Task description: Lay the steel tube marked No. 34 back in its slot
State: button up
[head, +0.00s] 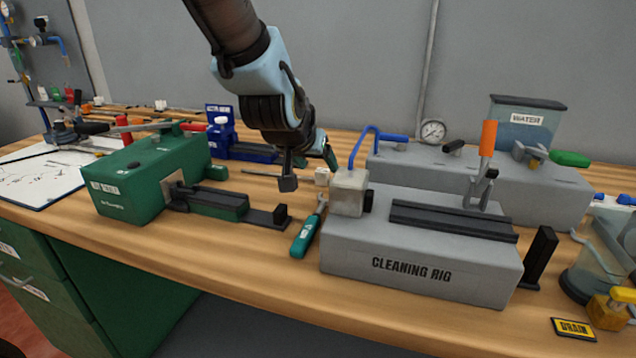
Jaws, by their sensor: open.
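My gripper (308,168) hangs over the middle of the bench, between the green machine and the cleaning rig. It is open, with one dark finger low at its left and another at its right. A thin dark rod (260,173) shows just left of the near finger; I cannot tell whether it is the steel tube or whether it touches the finger. No mark No. 34 is readable in the head view. I cannot make out which slot belongs to the tube. The grey cleaning rig (420,264) has a dark grooved bed (452,220) on top.
The green machine (150,176) stands left, a blue vise (240,150) behind it. A green-handled tool (305,236) lies beside the rig. A water tank (526,124), a gauge (433,131) and an orange-handled clamp (488,140) stand right. The front bench strip is mostly clear.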

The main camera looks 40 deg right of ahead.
aim_at(322, 170)
jog(key=shift+p+x, duration=0.5)
jog(key=shift+x, duration=2.7)
jog(key=shift+w+r, duration=0.1)
jog(key=shift+w, duration=0.05)
jog(key=shift+c, duration=0.2)
grip_shut()
